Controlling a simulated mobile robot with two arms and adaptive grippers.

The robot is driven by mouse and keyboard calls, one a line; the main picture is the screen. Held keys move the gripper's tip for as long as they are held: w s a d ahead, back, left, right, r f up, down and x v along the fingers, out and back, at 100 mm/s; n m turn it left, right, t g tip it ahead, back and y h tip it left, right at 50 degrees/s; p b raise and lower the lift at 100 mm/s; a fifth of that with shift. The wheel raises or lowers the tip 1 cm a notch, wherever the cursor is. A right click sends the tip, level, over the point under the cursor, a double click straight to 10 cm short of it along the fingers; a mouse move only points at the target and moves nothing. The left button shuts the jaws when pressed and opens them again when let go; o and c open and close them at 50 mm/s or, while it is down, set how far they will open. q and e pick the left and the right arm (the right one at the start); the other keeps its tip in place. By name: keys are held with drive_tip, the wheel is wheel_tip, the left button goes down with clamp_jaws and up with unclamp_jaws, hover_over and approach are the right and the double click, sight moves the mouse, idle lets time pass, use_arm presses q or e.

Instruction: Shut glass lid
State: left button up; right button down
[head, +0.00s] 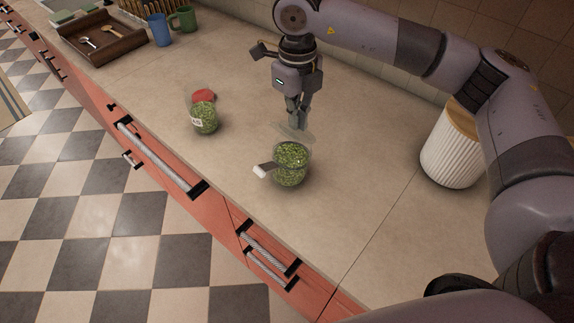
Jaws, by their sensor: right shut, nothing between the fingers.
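A round glass jar (290,168) filled with green bits stands upright on the counter near the middle. Its clear glass lid (293,132) is open and tilted up at the jar's far side. A white piece (262,171) sticks out at the jar's left side. My right gripper (297,126) points down at the lid, behind the jar, with its fingers shut and empty. I cannot tell whether the fingertips touch the lid. My left gripper is out of view.
Another jar of green bits (205,118) with a red top stands to the left. A ribbed white canister (452,155) with a wooden lid is at right. A wooden tray (100,40), a blue cup (159,30) and a green mug (183,19) stand far left. The counter's front edge is close to the jar.

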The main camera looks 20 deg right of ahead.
sight(286, 130)
drive_tip(key=shift+w+d, duration=0.1)
drive_tip(key=shift+w, duration=0.05)
drive_tip(key=shift+s+a+f+b, duration=0.3)
drive_tip(key=shift+a+f+b, duration=0.1)
drive_tip(key=shift+a+b, duration=0.1)
drive_tip(key=shift+s+a+f+b, duration=0.4)
drive_tip(key=shift+a+f+b, duration=0.2)
drive_tip(key=shift+a, duration=0.25)
drive_tip(key=shift+r, duration=0.2)
wheel_tip(286, 130, up, 16)
drive_tip(key=p, duration=0.8)
drive_tip(key=shift+f, duration=0.15)
idle(0.7)
